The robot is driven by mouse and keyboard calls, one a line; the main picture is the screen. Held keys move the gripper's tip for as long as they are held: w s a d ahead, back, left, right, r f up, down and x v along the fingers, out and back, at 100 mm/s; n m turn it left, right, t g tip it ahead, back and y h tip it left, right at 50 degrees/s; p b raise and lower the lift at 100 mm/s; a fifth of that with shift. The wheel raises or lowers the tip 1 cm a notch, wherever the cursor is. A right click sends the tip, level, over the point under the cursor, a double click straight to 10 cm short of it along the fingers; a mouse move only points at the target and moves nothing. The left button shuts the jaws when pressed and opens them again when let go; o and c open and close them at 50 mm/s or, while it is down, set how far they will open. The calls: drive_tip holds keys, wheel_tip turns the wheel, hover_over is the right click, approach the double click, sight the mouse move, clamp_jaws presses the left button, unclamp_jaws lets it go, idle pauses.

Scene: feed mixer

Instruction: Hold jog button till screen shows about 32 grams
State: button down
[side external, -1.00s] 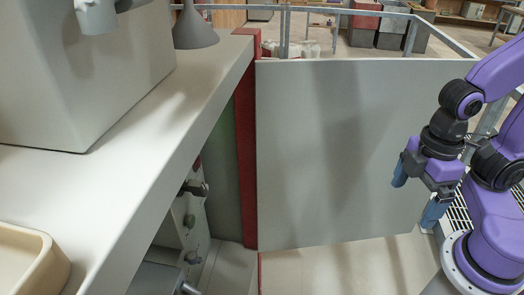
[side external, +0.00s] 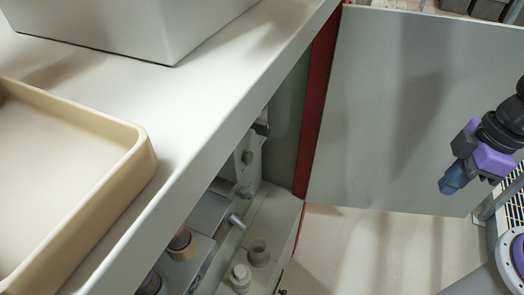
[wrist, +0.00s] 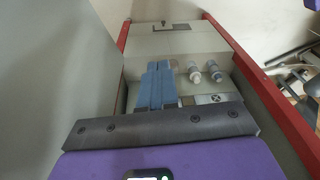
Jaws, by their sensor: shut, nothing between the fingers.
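My gripper (side external: 453,180) is at the right of the side external view, in front of the open grey door and apart from the machine. In the wrist view its blue fingers (wrist: 157,84) are together and empty. They point toward the open red-edged compartment (wrist: 170,40). I cannot make out a jog button or a screen with a gram reading in either view. The fingers and gripper body hide part of the compartment in the wrist view.
The grey door panel (side external: 375,110) stands open. Two small cylindrical fittings (side external: 259,253) stand on the compartment floor. Above are a white worktop (side external: 200,110), a beige tray (side external: 145,160) and a grey box (side external: 150,30). Floor between door and compartment looks clear.

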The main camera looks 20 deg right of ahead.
sight(249, 158)
drive_tip(key=w+a+f+m+t+y, duration=0.1)
drive_tip(key=w+a+f+m+y, duration=0.1)
drive_tip(key=w+a+f+m, duration=0.3)
drive_tip(key=w+a+f+m+t+y, duration=0.2)
drive_tip(key=w+a, duration=0.2)
drive_tip(key=a, duration=0.3)
drive_tip(key=w+a+f+m+t+y, duration=0.3)
drive_tip(key=w+f+m+t+y, duration=0.4)
drive_tip(key=m, duration=0.5)
drive_tip(key=shift+w+f+m+t, duration=0.25)
drive_tip(key=shift+w+m+t, duration=0.05)
drive_tip(key=shift+w+t, duration=0.7)
drive_tip(key=x, duration=1.4)
drive_tip(key=shift+s, duration=0.1)
